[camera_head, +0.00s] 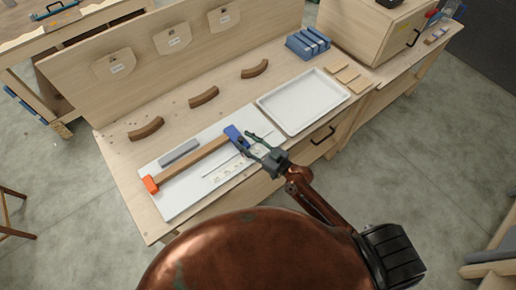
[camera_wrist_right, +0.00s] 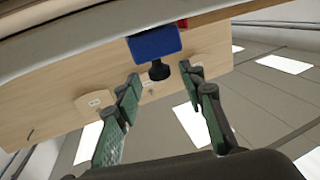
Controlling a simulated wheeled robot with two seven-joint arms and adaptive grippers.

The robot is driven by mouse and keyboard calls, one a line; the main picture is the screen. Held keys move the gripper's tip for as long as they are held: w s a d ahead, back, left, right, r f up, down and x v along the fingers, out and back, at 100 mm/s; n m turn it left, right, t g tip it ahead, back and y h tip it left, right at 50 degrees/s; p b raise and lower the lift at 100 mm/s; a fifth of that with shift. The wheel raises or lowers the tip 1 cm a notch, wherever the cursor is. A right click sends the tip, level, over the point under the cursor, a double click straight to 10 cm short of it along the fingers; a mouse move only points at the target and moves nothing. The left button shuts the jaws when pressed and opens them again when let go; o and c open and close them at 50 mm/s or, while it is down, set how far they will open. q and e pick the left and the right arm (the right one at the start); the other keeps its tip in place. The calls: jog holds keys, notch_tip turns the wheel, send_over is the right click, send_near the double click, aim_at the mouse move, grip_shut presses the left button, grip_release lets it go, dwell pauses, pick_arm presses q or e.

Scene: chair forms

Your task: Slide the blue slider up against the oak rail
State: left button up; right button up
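The blue slider (camera_head: 236,136) sits at the right end of a long brown wooden bar (camera_head: 195,157), which looks like the oak rail. An orange end block (camera_head: 151,184) is at the bar's left end. Whether a small gap separates slider and wood cannot be told. In the right wrist view the slider (camera_wrist_right: 155,43) shows its blue face with a black knob (camera_wrist_right: 159,70). My right gripper (camera_head: 257,151) is open, just right of the slider; its fingers (camera_wrist_right: 160,85) are apart, with the knob ahead between them and not gripped. My left gripper is not in view.
A white board (camera_head: 175,204) lies under the bar, with a grey block (camera_head: 179,152) beside it. A white tray (camera_head: 303,100) is to the right. Curved wooden pieces (camera_head: 203,96) and blue blocks (camera_head: 308,43) lie behind. A wooden cabinet (camera_head: 366,32) stands at the back right.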

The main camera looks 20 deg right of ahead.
jog(key=v, duration=0.9)
jog(key=shift+s+d+r, duration=0.1)
jog(key=shift+s, duration=0.2)
